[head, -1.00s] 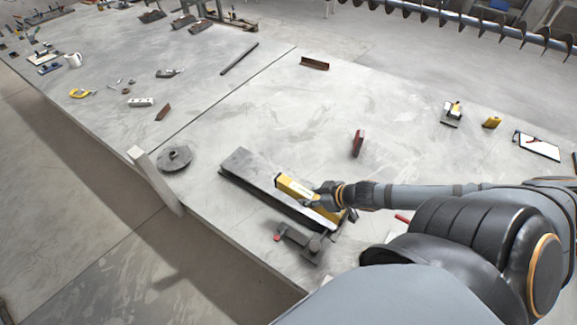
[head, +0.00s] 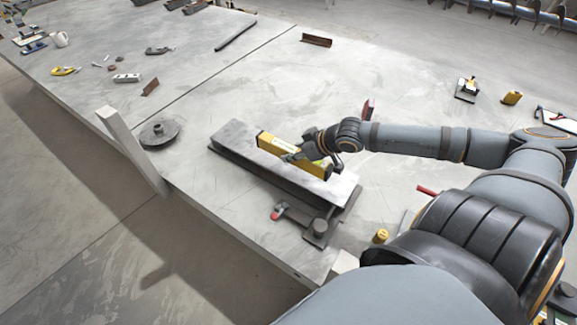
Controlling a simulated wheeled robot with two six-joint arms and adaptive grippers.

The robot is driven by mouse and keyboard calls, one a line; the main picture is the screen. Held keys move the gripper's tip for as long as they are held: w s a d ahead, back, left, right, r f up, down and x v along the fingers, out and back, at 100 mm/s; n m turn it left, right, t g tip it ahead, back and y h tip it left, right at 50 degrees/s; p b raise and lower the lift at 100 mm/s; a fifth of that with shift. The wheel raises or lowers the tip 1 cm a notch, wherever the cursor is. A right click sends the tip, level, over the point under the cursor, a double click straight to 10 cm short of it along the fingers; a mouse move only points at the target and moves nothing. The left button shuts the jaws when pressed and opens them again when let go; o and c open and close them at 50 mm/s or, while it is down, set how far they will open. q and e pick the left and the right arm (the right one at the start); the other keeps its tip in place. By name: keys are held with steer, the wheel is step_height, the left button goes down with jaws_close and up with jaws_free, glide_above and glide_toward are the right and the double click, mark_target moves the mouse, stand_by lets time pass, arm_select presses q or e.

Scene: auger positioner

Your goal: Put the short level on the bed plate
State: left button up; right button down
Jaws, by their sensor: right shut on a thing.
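The short level is a yellow bar (head: 270,146) with dark and pale markings, in the middle of the head view. It lies lengthwise along the grey bed plate (head: 232,135), over its right half. My right gripper (head: 302,154) is shut on the level near its middle and hides part of it. The level looks at or very close to the plate's top; I cannot tell whether it touches. The plate is a long steel slab on a dark base on the table. My left gripper is not in view.
A clamp-like fitting with a red knob (head: 279,210) sits at the plate's near end. A round flanged disc (head: 159,132) lies left of the plate, beside a pale post (head: 132,152) at the table edge. A red-brown block (head: 369,108) stands behind my right forearm.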

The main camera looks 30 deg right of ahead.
steer(key=w+f+b, duration=0.1)
steer(key=f+b, duration=0.1)
steer(key=shift+w+f+b, duration=0.3)
steer(key=shift+w+b, duration=0.05)
steer(key=shift+w, duration=0.05)
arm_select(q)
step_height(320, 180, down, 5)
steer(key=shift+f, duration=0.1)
arm_select(e)
steer(key=shift+w+d, duration=0.15)
steer(key=shift+w, duration=0.15)
steer(key=f+b, duration=0.2)
steer(key=f, duration=0.1)
steer(key=shift+w, duration=0.2)
steer(key=shift+f, duration=0.4)
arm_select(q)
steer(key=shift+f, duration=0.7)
arm_select(e)
steer(key=shift+f, duration=0.4)
steer(key=c, duration=1)
jaws_free()
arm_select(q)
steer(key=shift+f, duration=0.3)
